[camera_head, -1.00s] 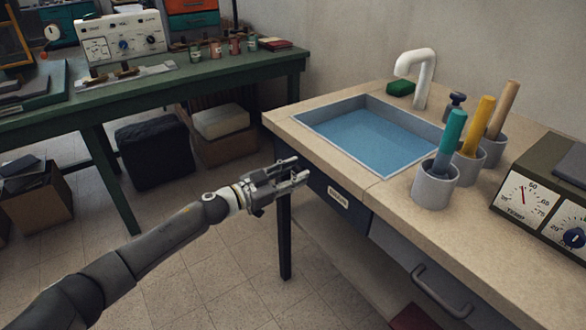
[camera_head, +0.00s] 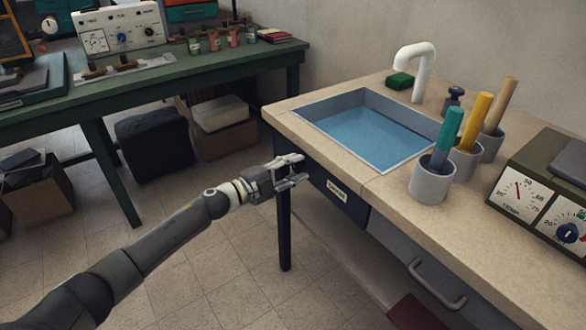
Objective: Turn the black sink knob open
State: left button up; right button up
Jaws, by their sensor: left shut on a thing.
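The black sink knob (camera_head: 453,99) is a small dark knob on the counter, right of the white curved faucet (camera_head: 419,72) and behind the cups. The sink basin (camera_head: 372,133) is a blue-floored recess in the counter. My left gripper (camera_head: 298,169) is in front of the counter's left side, below the top edge and well away from the knob. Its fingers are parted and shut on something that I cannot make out. My right gripper is not in view.
Grey cups (camera_head: 431,186) with tool handles stand between the sink and a gauge box (camera_head: 545,190) at right. A green sponge (camera_head: 399,81) lies by the faucet. A green workbench (camera_head: 150,92) stands at the back left. The floor between is free.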

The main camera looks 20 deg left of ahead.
pick_arm(q)
jog(key=shift+f+m, duration=0.1)
jog(key=shift+m, duration=1.1)
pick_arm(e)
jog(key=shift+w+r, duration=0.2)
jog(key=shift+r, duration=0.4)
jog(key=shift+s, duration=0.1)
pick_arm(q)
jog(key=o, duration=1)
jog(key=shift+s, duration=0.1)
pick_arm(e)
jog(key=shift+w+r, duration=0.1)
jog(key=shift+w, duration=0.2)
pick_arm(q)
jog(key=v, duration=1.2)
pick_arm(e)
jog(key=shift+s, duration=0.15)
